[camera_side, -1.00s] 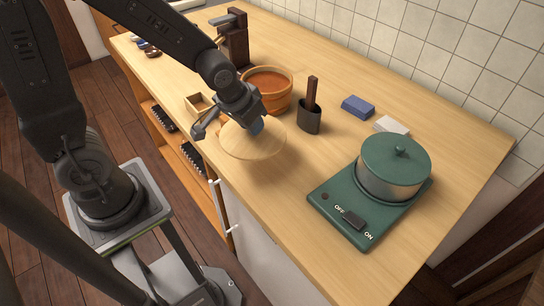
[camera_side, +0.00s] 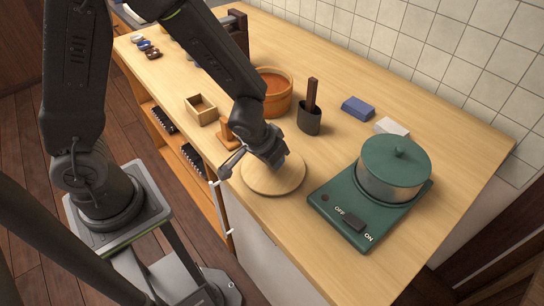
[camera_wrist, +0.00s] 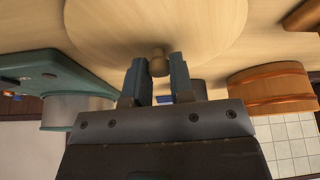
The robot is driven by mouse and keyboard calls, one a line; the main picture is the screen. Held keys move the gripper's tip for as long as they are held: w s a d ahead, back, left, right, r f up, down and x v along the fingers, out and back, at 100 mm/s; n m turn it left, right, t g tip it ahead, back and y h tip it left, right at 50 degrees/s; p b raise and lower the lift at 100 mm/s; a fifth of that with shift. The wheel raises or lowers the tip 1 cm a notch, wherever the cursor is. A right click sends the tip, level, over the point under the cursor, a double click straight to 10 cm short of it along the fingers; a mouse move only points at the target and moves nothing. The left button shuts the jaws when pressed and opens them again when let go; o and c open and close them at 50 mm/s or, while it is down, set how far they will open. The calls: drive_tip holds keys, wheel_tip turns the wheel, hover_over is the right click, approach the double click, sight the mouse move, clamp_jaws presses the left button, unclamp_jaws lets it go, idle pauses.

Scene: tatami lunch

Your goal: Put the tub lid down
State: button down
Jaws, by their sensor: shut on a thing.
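The tub lid (camera_side: 262,184) is a pale round wooden disc near the front edge of the counter, between the wooden tub and the green stove. It lies level, at or very close to the counter top; I cannot tell if it touches. My gripper (camera_side: 274,163) is above its middle, pointing down. In the wrist view the lid (camera_wrist: 155,25) spans the top, and my gripper (camera_wrist: 155,68) is shut on its small knob (camera_wrist: 158,64). The wooden tub (camera_side: 277,101) stands behind the lid, open, reddish brown inside; it also shows in the wrist view (camera_wrist: 270,90).
The green stove (camera_side: 334,214) with a lidded pot (camera_side: 390,178) is close on the right. A dark holder (camera_side: 309,121), a blue block (camera_side: 357,107) and a white block (camera_side: 391,126) stand behind. A small wooden box (camera_side: 201,111) and wooden stand (camera_side: 227,134) are to the left.

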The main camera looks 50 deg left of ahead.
drive_tip(key=c, duration=1)
unclamp_jaws()
drive_tip(key=shift+f, duration=0.1)
drive_tip(key=s+a+r, duration=0.2)
drive_tip(key=s+r, duration=0.5)
drive_tip(key=r, duration=0.4)
drive_tip(key=s+a+r+m+t, duration=0.1)
drive_tip(key=s+a+r, duration=0.2)
drive_tip(key=s+r, duration=0.4)
drive_tip(key=shift+r, duration=2.15)
